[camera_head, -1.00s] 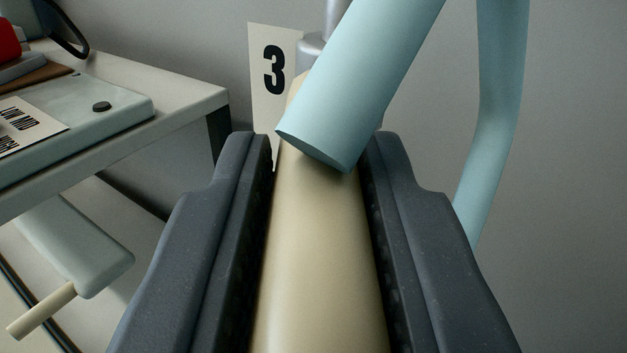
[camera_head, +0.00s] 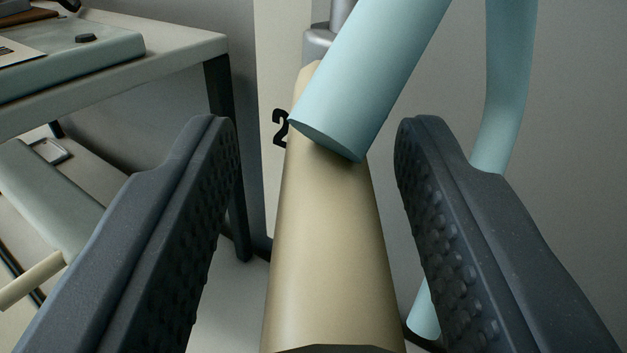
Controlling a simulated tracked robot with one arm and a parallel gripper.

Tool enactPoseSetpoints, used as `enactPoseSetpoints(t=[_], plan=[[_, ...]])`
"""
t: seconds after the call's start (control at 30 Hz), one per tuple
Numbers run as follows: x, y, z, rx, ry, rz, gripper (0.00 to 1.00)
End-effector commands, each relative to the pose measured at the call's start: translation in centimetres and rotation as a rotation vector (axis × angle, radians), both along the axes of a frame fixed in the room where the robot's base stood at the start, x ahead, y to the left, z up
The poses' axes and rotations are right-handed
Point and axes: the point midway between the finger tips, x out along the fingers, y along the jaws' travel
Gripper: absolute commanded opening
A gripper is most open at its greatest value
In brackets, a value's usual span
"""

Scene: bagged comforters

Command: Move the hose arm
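The hose arm (camera_head: 333,240) is a beige, tapered beam running from the bottom of the view up to a grey metal post (camera_head: 319,42). A light blue tube end (camera_head: 375,80) crosses over its far end. My gripper (camera_head: 313,150) is open. Its two dark, studded fingers stand on either side of the beam, with a clear gap on both sides.
A light-topped table (camera_head: 190,45) with a dark leg (camera_head: 226,150) stands at the left. A second blue tube (camera_head: 510,90) hangs at the right. A pale panel marked with a 2 (camera_head: 272,185) is behind the beam.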

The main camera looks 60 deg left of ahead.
Motion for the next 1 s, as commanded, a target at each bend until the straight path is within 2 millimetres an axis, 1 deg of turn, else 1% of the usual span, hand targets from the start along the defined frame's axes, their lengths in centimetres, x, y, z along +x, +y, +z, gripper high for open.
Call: enactPoseSetpoints(t=[0.57,0.67,0.9,1.0], plan=[[0.1,-0.1,0.3,0.001,-0.001,-0.002,0.41],[0.1,-0.1,1.0,0.001,-0.003,-0.003,0.41],[-0.2,-0.1,3.6,0.002,-0.002,0.000,0.41],[-1.3,-0.8,3.4,-0.002,0.002,-0.002,0.41]])
